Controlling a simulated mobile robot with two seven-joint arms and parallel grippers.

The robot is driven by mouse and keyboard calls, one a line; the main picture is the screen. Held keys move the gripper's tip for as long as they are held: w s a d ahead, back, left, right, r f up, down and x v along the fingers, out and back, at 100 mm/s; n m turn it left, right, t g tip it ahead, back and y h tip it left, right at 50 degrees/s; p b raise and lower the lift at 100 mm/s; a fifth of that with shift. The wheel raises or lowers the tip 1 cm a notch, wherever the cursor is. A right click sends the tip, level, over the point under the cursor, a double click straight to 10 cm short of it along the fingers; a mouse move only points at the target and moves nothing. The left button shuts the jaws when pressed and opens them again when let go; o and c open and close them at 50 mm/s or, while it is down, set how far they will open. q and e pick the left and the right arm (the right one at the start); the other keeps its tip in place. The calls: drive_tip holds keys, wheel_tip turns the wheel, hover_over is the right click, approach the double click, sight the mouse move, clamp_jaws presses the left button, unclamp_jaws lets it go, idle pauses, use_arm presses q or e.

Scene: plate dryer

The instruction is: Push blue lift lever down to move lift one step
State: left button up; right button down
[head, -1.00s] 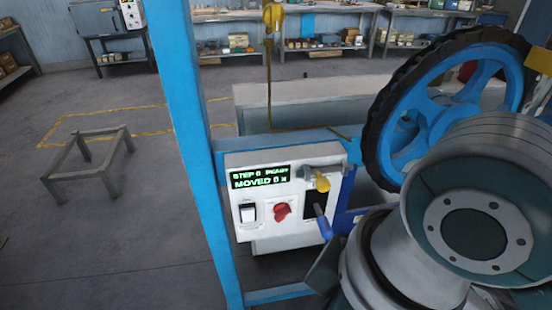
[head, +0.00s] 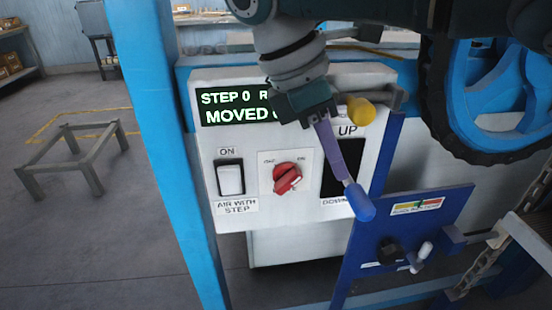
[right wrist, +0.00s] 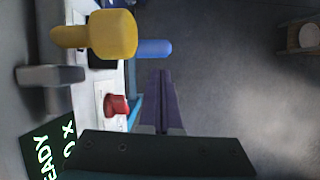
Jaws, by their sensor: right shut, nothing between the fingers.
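The blue lift lever (head: 360,202) sticks out from the black slot (head: 345,160) marked UP at the top, on the white control panel (head: 240,150). Its rounded blue end also shows in the right wrist view (right wrist: 155,48). My right gripper (head: 346,178) points down in front of the slot, its purple fingers together and empty. In the right wrist view the fingertips (right wrist: 163,73) are close to the lever end; I cannot tell whether they touch it. The lever's root is partly hidden behind the fingers. The display (head: 235,107) reads STEP 0 and MOVED 0, partly covered by my wrist. My left gripper is not in view.
A yellow knob (head: 360,110) sits just right of my right gripper. A red rotary switch (head: 287,178) and a white rocker switch (head: 230,178) are left of the slot. A blue post (head: 150,140) stands left of the panel; a blue plate (head: 400,225) is at lower right.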

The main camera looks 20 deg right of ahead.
sight(357, 199)
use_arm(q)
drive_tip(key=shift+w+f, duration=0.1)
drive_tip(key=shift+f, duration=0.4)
use_arm(e)
drive_tip(key=shift+w+d+r, duration=0.1)
drive_tip(key=shift+w+d, duration=0.35)
drive_tip(key=shift+d, duration=0.05)
drive_tip(key=b+x, duration=0.4)
drive_tip(key=x, duration=0.1)
drive_tip(key=shift+d+f, duration=0.1)
drive_tip(key=shift+f, duration=0.3)
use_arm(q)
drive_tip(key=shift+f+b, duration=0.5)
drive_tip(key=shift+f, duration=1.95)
use_arm(e)
drive_tip(key=shift+s+d+f, duration=0.1)
drive_tip(key=shift+d+f, duration=0.25)
drive_tip(key=shift+f, duration=0.25)
